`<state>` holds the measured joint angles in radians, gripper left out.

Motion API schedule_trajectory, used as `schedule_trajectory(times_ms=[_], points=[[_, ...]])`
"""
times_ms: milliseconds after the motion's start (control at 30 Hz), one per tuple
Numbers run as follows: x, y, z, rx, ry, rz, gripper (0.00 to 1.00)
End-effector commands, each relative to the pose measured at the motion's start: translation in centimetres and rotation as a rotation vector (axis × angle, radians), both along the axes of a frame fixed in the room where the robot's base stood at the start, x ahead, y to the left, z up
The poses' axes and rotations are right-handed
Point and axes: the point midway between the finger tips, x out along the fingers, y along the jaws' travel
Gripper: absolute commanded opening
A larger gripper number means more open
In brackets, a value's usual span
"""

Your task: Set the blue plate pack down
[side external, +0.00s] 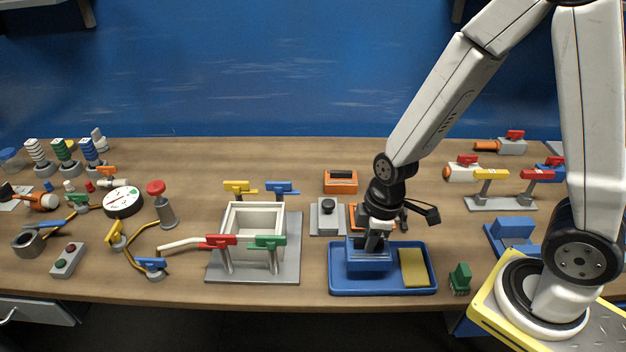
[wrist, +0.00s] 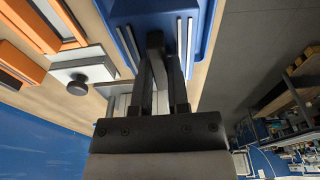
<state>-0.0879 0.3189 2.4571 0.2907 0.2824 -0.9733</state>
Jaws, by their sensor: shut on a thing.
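The blue plate pack (side external: 368,262) is a boxy blue block at the left side of the blue tray (side external: 408,290) in the side view. My gripper (side external: 373,243) is over it, pointing down, with its fingers shut on the top of the pack. In the wrist view the two dark fingers of my gripper (wrist: 160,75) reach onto blue surfaces with pale strips. I cannot tell whether the pack's underside touches the tray floor. A yellow pad (side external: 413,268) lies in the right part of the tray.
A pale open tank (side external: 253,204) on a grey base, with red and green clamps in front, stands left of the tray. A grey block with a dark knob (side external: 327,216) is behind the tray. A green piece (side external: 460,279) stands to its right.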

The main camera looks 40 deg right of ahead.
Motion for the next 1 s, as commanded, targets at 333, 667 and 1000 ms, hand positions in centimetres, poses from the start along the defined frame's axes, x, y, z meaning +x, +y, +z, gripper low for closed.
schedule_trajectory(times_ms=[333, 667, 1000], points=[[0.0, 0.0, -0.6, -0.001, 0.001, 0.0, 0.0], [0.0, 0.0, -3.1, 0.0, 0.001, -0.001, 0.0], [0.0, 0.0, -3.6, -0.002, -0.001, 0.0, 0.0]])
